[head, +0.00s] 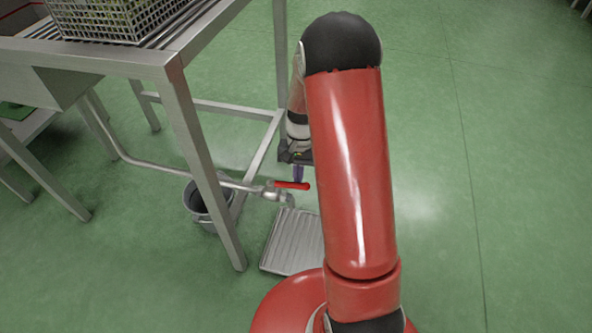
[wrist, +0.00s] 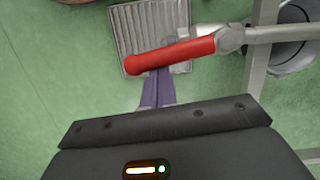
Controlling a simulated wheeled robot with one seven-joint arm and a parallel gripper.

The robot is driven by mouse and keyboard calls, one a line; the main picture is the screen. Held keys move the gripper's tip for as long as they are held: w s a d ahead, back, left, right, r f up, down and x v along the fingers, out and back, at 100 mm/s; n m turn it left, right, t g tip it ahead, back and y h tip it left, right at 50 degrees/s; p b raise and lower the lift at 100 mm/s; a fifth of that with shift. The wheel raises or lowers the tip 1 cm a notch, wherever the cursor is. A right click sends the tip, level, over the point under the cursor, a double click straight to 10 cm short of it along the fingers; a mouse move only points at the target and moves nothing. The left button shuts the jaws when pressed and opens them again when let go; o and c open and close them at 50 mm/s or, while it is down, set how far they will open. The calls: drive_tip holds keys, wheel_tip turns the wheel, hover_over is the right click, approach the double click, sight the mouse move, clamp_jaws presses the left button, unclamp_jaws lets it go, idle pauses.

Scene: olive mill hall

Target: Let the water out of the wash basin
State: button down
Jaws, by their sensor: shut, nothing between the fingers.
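A metal drain pipe (head: 150,168) runs from under the steel stand to a valve (head: 272,194) with a red lever handle (head: 293,185). The lever points right from the valve, roughly in line with the pipe. It also shows in the wrist view (wrist: 172,55), with the valve (wrist: 230,38) at its right end. My gripper (head: 299,178) is shut and empty; its purple fingers (wrist: 158,80) end at the lever's near edge in the wrist view. I cannot tell whether they touch it. The basin's inside and any water are not visible.
A ribbed floor grate (head: 292,243) lies below the valve. A grey bucket (head: 201,203) stands beside the leg of the steel stand (head: 205,160). A wire crate (head: 115,18) sits on top of the stand. The green floor to the right is clear.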

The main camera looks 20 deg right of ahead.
drive_tip(key=shift+s+a+m, duration=0.15)
drive_tip(key=shift+s+m, duration=0.3)
drive_tip(key=shift+m, duration=0.25)
